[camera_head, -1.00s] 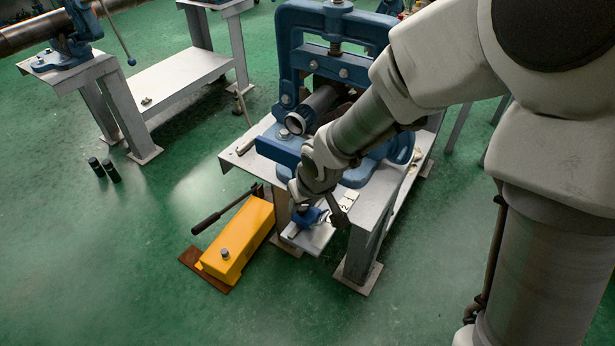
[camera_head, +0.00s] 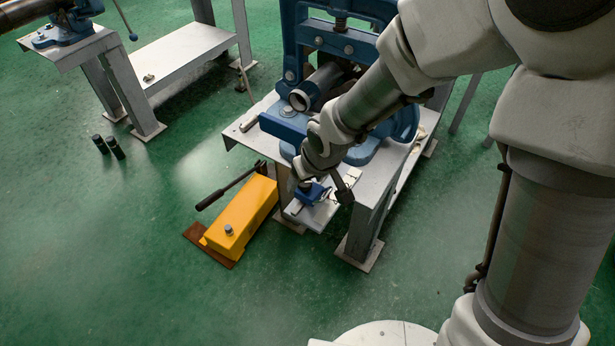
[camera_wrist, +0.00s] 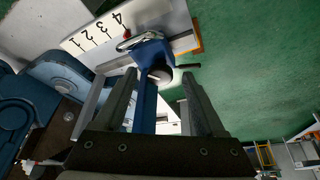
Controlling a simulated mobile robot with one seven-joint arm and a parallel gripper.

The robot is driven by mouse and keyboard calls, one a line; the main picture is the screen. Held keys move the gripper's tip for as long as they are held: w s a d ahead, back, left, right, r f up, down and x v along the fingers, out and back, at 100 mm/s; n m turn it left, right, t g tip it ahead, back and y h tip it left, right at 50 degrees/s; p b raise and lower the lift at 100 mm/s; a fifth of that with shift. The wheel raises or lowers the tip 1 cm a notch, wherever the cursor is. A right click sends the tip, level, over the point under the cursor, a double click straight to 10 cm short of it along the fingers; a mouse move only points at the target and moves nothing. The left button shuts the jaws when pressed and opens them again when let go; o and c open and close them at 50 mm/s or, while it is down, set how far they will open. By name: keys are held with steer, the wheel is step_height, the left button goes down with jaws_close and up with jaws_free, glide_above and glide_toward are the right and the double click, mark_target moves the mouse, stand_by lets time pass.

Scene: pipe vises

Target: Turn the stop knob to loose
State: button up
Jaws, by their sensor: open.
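The blue stop (camera_wrist: 152,53) sits on a pale scale plate (camera_wrist: 105,37) marked 2, 3, 4 in the wrist view. A dark round knob (camera_wrist: 160,74) with a short black lever (camera_wrist: 187,66) is on its near side. In the head view the stop (camera_head: 311,192) is on the low plate (camera_head: 322,213) at the vise stand's front. My gripper (camera_wrist: 160,86) is open. Its two fingers point at the stop, one on each side of the knob in the picture. Whether they touch it I cannot tell. In the head view my wrist partly hides the stop and hides the knob.
The blue pipe vise (camera_head: 345,45) and its grey stand (camera_head: 375,190) are behind and right of the stop. A yellow box (camera_head: 240,215) with a black lever lies on the floor to the left. Another stand (camera_head: 100,50) is at the upper left. Green floor is free in front.

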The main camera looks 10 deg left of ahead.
steer(key=p+v, duration=1)
steer(key=v, duration=0.7)
steer(key=shift+s+r, duration=0.15)
steer(key=shift+s, duration=0.05)
steer(key=shift+w, duration=0.1)
